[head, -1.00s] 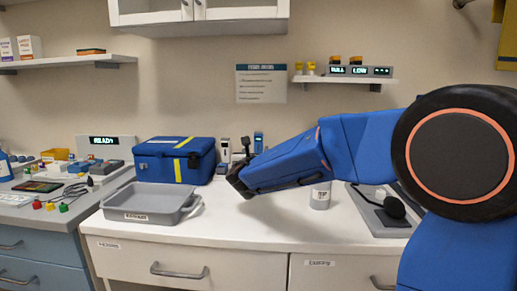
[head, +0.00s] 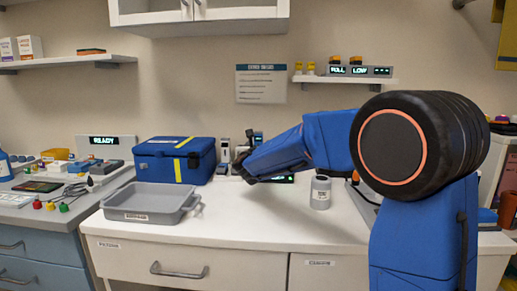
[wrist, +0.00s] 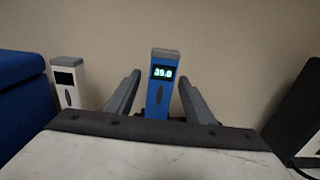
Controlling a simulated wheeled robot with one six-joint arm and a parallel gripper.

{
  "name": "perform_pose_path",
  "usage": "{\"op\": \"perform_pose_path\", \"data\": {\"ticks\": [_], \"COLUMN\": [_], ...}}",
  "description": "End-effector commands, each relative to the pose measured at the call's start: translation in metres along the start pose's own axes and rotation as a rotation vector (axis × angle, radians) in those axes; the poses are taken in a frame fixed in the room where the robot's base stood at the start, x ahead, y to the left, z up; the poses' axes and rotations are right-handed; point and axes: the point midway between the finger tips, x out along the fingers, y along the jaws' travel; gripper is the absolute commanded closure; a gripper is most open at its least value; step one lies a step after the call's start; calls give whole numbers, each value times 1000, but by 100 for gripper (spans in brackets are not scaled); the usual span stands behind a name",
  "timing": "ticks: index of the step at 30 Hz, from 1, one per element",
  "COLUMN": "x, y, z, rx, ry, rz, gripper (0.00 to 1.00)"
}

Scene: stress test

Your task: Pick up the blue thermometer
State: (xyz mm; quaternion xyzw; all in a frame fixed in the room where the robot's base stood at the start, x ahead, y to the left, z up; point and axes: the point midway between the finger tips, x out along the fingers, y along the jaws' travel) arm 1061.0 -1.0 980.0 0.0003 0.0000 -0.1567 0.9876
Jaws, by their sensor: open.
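The blue thermometer (wrist: 160,88) stands upright in the wrist view, with a grey top and a lit display that seems to read 39.0. It lies between the two open fingers of my gripper (wrist: 160,97), with a gap on each side. Its lower end is hidden behind the gripper body.
A white device (wrist: 69,83) stands just left of the thermometer. The blue bag (head: 174,160) is further left, with a grey tray (head: 150,216) in front. The counter's middle front is clear.

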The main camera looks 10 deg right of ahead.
Motion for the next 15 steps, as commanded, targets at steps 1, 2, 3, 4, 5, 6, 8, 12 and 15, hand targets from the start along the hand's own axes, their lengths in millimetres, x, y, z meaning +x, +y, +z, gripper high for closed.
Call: {"op": "perform_pose_path", "data": {"ticks": [1,2,3,4,5,6,8,12,15], "x": [0,0,0,0,0,0,0,0,0], "y": [0,0,0,0,0,0,0,0,0], "z": [0,0,0,0,0,0,0,0,1], "rx": [0,0,0,0,0,0,0,0,0], "ry": [0,0,0,0,0,0,0,0,0], "rz": [0,0,0,0,0,0,0,0,0], "gripper": [52,59,68,75,83,92,96,100,100]}}
